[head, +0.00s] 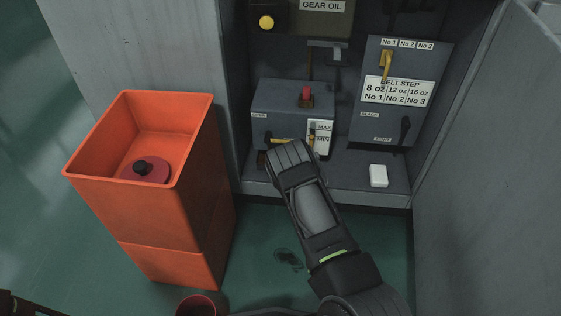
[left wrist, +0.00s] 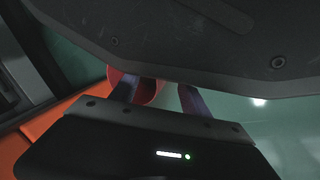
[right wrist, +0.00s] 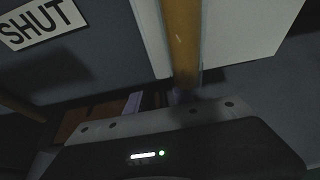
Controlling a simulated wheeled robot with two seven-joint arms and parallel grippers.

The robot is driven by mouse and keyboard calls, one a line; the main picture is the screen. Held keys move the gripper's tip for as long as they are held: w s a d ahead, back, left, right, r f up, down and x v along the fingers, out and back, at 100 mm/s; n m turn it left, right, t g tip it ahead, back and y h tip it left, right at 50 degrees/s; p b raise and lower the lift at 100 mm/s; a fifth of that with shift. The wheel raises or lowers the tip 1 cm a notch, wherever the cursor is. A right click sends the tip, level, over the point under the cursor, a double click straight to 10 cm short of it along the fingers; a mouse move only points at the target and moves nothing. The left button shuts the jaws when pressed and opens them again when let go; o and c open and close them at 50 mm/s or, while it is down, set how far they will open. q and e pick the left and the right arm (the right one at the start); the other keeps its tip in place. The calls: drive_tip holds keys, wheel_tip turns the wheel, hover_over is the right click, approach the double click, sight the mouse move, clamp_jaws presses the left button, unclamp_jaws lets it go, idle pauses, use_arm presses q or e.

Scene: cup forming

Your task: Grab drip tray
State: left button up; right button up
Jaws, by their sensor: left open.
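A red round open vessel (head: 196,306), which may be the drip tray, shows at the bottom edge of the head view, partly cut off. A red round thing (left wrist: 148,88), apparently the same vessel, shows beyond the fingers of my left gripper (left wrist: 160,92) in the left wrist view. That gripper is open; I cannot tell whether it touches the vessel. My right gripper (head: 285,152) is at the front of the grey box, beside a yellow handle (right wrist: 182,45). Its fingertips are mostly hidden, so its grip is unclear.
An orange bin (head: 165,225) stands at the left with a red disc with a black knob (head: 144,169) inside. A dark stain lies on the green floor (head: 262,232).

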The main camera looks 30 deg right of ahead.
drive_tip(key=shift+c, duration=0.6)
clamp_jaws()
drive_tip(key=shift+r, duration=0.1)
idle(1.0)
